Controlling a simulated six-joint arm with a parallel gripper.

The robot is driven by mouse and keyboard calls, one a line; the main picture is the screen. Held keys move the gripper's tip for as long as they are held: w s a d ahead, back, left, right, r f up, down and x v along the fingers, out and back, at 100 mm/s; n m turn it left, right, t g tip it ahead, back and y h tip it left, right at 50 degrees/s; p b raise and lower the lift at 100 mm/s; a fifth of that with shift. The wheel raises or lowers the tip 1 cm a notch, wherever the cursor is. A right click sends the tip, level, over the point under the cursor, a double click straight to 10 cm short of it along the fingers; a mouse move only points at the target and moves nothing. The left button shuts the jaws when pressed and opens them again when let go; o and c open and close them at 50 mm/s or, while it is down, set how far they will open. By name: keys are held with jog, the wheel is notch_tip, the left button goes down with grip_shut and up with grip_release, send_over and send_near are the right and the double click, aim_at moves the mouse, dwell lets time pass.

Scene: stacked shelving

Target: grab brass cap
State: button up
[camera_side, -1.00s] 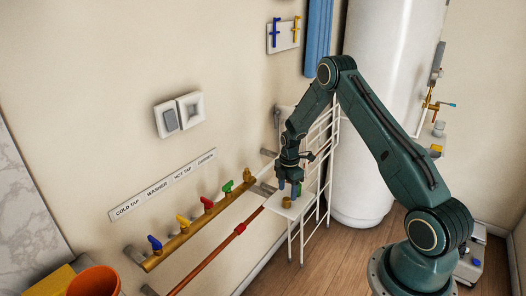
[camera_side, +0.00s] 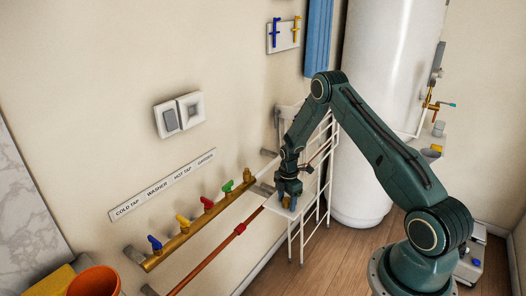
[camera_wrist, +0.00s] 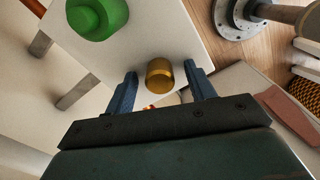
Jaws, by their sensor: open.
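The brass cap (camera_wrist: 160,76) is a short gold cylinder at the edge of a small white shelf (camera_wrist: 170,28). In the wrist view it sits between the two blue fingers of my gripper (camera_wrist: 161,69), with a visible gap on either side. My gripper is open. In the side view my gripper (camera_side: 288,197) is down at the white shelf (camera_side: 276,205), and it hides the cap there.
A green round piece (camera_wrist: 98,16) shows over the shelf in the wrist view. A brass pipe with coloured valve handles (camera_side: 192,229) and a copper pipe (camera_side: 215,262) run along the wall. A white wire rack (camera_side: 318,180) stands close beside my gripper.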

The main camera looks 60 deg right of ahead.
aim_at(287, 199)
jog(key=c, duration=1)
jog(key=shift+r, duration=0.15)
jog(key=shift+c, duration=0.2)
notch_tip(287, 199, up, 20)
dwell(0.6)
